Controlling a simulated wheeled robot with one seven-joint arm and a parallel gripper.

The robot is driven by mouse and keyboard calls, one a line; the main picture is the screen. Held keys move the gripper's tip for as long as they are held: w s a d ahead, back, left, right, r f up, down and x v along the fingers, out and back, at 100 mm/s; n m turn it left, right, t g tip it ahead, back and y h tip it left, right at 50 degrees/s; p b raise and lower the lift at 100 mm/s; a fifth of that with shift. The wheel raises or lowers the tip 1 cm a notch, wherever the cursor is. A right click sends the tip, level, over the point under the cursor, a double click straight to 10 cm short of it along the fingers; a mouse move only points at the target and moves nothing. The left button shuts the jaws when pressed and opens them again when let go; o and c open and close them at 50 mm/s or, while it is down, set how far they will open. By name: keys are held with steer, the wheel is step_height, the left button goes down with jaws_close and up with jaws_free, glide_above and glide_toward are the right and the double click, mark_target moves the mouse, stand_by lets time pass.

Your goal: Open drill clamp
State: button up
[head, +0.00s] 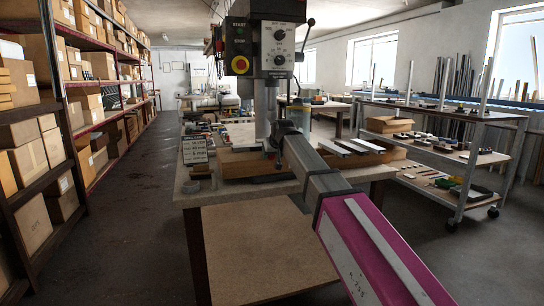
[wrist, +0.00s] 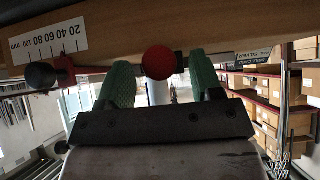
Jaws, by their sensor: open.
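My gripper (wrist: 159,64) has two green fingers, spread open in the wrist view. A round red knob (wrist: 159,61) shows in the gap between the fingers, with clear space on both sides. I cannot tell its depth relative to the fingertips. To its left is a black ball knob (wrist: 40,75) on a bar with a red part (wrist: 64,73). Which of these belongs to the clamp is not certain. In the head view my gripper (head: 282,133) is at the drill press (head: 270,45), above the bench, and my arm hides most of the clamp area.
The wooden bench (head: 215,195) carries a small sign (head: 195,150) and metal profiles (head: 340,147). A wheeled rack (head: 462,125) stands at the right. Shelves with boxes (head: 25,150) line the left. The aisle floor (head: 130,200) is free.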

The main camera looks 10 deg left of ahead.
steer(key=shift+w+a+f, duration=0.2)
steer(key=shift+w+f, duration=0.1)
jaws_close()
steer(key=s+d, duration=0.4)
steer(key=s, duration=0.3)
steer(key=shift+d, duration=0.15)
steer(key=shift+f, duration=0.1)
jaws_free()
steer(key=v, duration=1.1)
